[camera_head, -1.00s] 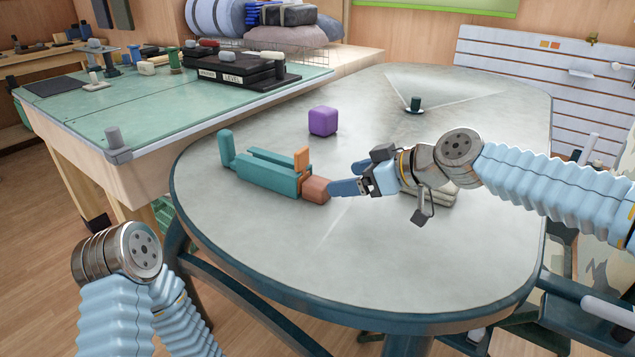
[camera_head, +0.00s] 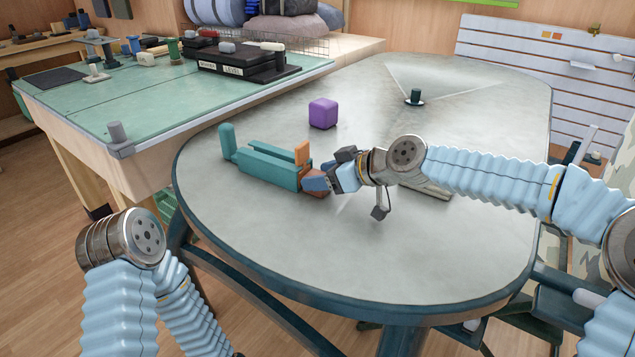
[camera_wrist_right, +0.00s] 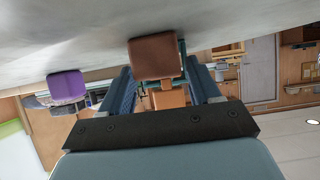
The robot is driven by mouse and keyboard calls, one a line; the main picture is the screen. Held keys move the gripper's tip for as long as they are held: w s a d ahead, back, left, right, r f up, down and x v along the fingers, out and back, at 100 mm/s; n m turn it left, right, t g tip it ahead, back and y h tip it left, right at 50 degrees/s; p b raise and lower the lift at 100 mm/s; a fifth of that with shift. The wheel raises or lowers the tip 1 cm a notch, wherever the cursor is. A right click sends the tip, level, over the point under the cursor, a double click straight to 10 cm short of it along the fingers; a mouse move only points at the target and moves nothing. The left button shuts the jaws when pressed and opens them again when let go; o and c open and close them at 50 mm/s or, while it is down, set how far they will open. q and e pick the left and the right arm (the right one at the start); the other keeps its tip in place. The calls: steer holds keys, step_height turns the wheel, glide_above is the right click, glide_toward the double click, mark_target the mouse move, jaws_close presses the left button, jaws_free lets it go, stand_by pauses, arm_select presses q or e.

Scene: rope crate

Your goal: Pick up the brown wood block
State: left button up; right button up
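The brown wood block (camera_head: 312,173) stands on the grey table, against the near right end of the teal blocks (camera_head: 262,169). An upright orange block (camera_head: 302,152) is just behind it. My right gripper (camera_head: 318,176) is low over the table with its blue fingers around the brown block, one on the near side and partly hiding it. In the right wrist view the brown block (camera_wrist_right: 156,56) sits between the spread fingertips (camera_wrist_right: 158,72), with no clear grip on it. Only the jointed end of my left arm shows at lower left; its gripper is out of view.
A purple cube (camera_head: 323,113) stands behind the teal blocks. A dark green peg on a disc (camera_head: 414,97) is at the back. Pale flat pieces (camera_head: 432,189) lie partly under my right arm. A green workbench (camera_head: 160,103) adjoins at left. The front of the table is clear.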

steer(key=c, duration=0.7)
steer(key=shift+o, duration=0.2)
step_height(320, 180, up, 18)
steer(key=p, duration=0.2)
